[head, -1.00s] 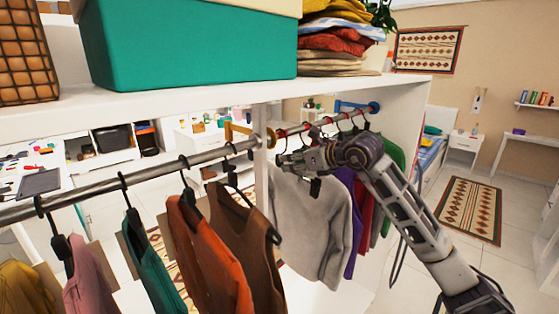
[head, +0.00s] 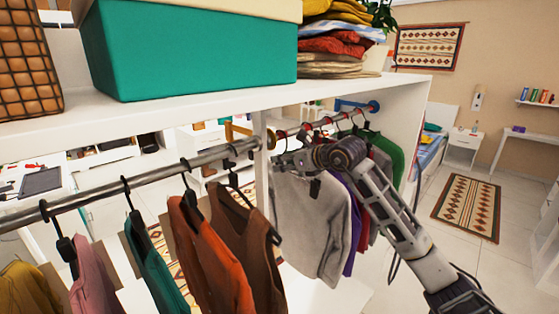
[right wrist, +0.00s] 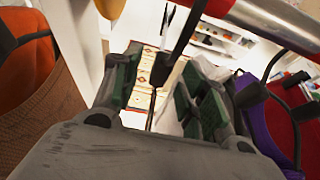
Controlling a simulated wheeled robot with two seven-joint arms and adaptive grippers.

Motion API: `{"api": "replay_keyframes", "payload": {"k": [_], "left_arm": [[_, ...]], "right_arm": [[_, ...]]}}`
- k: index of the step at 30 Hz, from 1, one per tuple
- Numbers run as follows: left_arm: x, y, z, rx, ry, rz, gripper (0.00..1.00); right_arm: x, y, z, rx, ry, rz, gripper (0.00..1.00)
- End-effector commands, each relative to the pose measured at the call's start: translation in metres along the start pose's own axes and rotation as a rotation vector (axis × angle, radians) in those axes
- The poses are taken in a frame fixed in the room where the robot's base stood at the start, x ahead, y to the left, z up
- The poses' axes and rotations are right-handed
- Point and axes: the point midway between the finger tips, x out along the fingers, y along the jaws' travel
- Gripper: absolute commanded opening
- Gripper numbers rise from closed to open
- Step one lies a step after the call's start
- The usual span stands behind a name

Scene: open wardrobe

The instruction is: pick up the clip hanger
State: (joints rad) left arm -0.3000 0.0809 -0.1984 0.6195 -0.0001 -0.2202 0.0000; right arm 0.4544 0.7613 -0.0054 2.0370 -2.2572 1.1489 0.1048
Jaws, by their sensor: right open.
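My right gripper (head: 284,162) is in front of the wardrobe's divider, at the top of a grey sweater (head: 310,225). In the right wrist view its two green-padded fingers (right wrist: 158,88) are spread apart. A dark hanger stem (right wrist: 184,38) runs down into the gap between them; I cannot tell whether it touches either finger. This may be the clip hanger, but its clips cannot be made out. A black hanger (head: 234,180) with a brown vest (head: 243,238) hangs left of the gripper. My left gripper is not in view.
The metal rail (head: 90,194) carries several garments, including an orange one (head: 207,255). Purple and green clothes (head: 388,160) hang right of the divider (head: 262,185). The white shelf (head: 190,113) lies above, bearing a teal box (head: 190,50).

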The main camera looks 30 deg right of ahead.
Motion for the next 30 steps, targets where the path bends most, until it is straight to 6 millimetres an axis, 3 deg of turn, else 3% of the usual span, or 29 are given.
{"api": "replay_keyframes", "payload": {"k": [9,23,30], "left_arm": [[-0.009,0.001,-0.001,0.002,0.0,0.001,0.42],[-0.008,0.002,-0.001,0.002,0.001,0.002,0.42],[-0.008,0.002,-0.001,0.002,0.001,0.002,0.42]], "right_arm": [[0.022,0.0,0.001,-0.001,-0.001,0.0,0.43],[0.023,0.0,0.0,-0.001,0.0,0.0,0.43],[0.022,0.0,0.0,-0.001,0.0,0.0,0.13]]}}
